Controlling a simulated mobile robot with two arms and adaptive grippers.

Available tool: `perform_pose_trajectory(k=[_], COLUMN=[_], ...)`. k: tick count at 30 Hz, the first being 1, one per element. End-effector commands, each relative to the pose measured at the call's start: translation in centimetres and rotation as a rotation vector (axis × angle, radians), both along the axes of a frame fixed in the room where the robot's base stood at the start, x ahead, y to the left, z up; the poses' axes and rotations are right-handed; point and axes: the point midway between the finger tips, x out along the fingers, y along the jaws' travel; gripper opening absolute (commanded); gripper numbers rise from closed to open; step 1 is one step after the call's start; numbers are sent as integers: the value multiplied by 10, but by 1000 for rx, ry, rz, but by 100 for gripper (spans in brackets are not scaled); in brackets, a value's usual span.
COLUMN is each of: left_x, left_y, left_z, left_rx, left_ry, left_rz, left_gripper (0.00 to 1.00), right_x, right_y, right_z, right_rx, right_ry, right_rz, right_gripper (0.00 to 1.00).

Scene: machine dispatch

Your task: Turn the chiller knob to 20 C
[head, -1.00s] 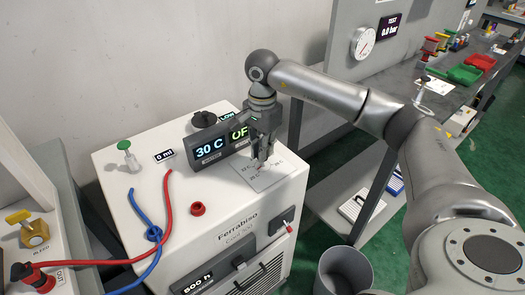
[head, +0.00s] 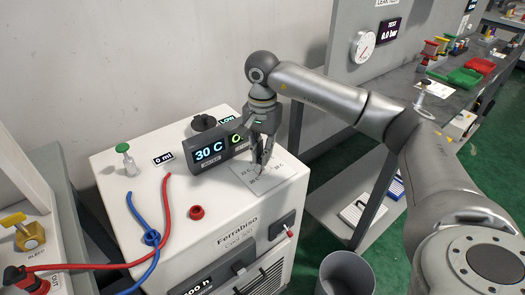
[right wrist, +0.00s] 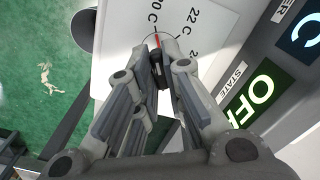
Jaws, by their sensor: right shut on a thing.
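The chiller (head: 222,222) is a white cabinet with a dark display (head: 208,154) on top that reads 30 C. In the right wrist view, the small black knob (right wrist: 158,68) has a red pointer line that points up close to the 20 C mark; the 22 C mark is to its right. My right gripper (right wrist: 160,56) is shut on the knob, one finger on each side, hiding much of it. In the head view, the gripper (head: 260,172) reaches down to the printed dial plate (head: 272,186). My left gripper is out of view.
A red cap (head: 197,212), a green-topped valve (head: 125,155), and red and blue hoses (head: 139,216) are on the chiller's top. A state display reading OFF (right wrist: 259,98) is beside the dial. A grey bin (head: 346,272) stands on the floor at right.

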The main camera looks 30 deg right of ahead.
Motion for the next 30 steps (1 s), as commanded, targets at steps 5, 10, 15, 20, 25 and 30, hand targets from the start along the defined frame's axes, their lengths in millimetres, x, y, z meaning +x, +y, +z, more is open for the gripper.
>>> perform_pose_trajectory(k=[5, 10, 15, 20, 25, 30], left_x=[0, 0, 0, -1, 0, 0], left_y=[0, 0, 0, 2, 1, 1], left_z=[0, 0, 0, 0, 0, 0], left_rx=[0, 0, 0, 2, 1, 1], left_ry=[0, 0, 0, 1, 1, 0], left_rz=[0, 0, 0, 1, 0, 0], left_gripper=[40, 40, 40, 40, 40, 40], right_x=[1, 1, 1, 1, 1, 2], right_y=[0, 0, 0, 0, 0, 0], right_z=[2, 2, 1, 4, 26, 64], right_rx=[1, 1, 0, 0, 1, 2], right_ry=[-7, -4, -2, -3, -5, -7], right_rz=[1, 0, 0, 0, 0, -1], right_gripper=[14, 32, 32, 32, 32, 32])
